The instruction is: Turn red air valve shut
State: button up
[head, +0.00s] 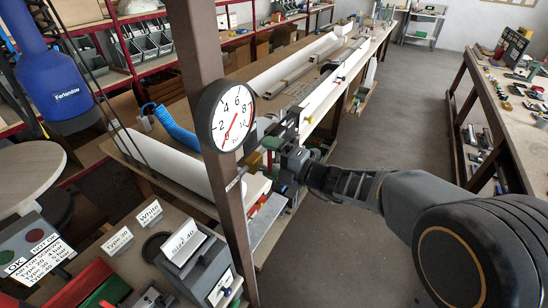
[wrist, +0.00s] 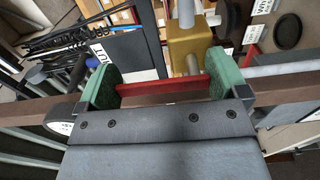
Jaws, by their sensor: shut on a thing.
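The red valve handle (wrist: 160,86) shows in the wrist view as a flat bar lying crosswise in the picture. It sits by a brass valve body (wrist: 190,45) with a grey pipe (wrist: 186,12) at its top. My gripper (wrist: 165,82) has green finger pads at both ends of the bar and is shut on it. In the head view, my gripper (head: 277,163) is at the valve, just right of the brown post. The brass body (head: 254,161) shows small there, and the handle is mostly hidden by my fingers.
A round pressure gauge (head: 232,116) is on the brown post (head: 196,50), close to my gripper. A long workbench (head: 245,75) runs behind. A blue coiled hose (head: 176,127) lies on it. Another bench (head: 500,110) stands right, with clear floor (head: 395,125) between.

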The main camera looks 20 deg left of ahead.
jog(key=o, duration=0.9)
jog(key=shift+o, duration=0.2)
jog(key=s+d+b, duration=0.2)
jog(key=d+b, duration=0.1)
jog(key=d, duration=1)
jog(key=shift+d, duration=0.35)
jog(key=shift+s, duration=0.1)
